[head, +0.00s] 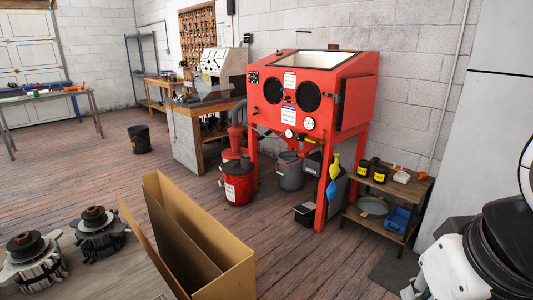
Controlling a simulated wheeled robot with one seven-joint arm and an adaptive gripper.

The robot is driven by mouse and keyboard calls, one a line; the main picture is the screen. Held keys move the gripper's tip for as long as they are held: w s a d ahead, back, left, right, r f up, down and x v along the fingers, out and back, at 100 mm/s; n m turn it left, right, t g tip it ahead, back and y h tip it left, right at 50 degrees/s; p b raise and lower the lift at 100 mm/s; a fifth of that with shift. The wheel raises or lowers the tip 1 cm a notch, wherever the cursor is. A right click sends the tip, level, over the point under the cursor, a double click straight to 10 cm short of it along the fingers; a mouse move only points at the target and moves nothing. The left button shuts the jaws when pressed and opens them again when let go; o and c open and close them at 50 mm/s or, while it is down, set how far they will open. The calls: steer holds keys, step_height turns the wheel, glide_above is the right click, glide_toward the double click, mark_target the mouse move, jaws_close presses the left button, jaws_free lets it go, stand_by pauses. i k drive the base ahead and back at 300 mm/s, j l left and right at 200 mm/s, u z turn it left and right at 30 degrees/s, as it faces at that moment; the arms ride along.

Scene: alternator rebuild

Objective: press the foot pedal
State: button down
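A small dark box-like object (304,213) sits on the wooden floor under the front of the red blasting cabinet (353,92), beside the cabinet's front right leg. It looks like the foot pedal, but it is too small to be sure. Its top looks lighter than its sides. Part of my arm shows at the right edge, white and black. My gripper's fingers are not in view, and nothing of mine touches the dark object.
Alternator parts (97,230) lie at the lower left. A low wooden shelf (412,188) stands right. Floor before the dark object is clear.

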mark_target(304, 208)
steer(key=i+l, duration=0.65)
steer(key=l, duration=0.2)
steer(key=i+l+u, duration=0.1)
steer(key=i+l, duration=0.5)
steer(key=l, duration=0.25)
steer(key=i+l, duration=0.1)
steer(key=i, duration=0.4)
steer(key=i+l+u, duration=0.1)
steer(key=i, duration=0.45)
steer(key=i+j, duration=0.3)
steer(key=i, duration=0.15)
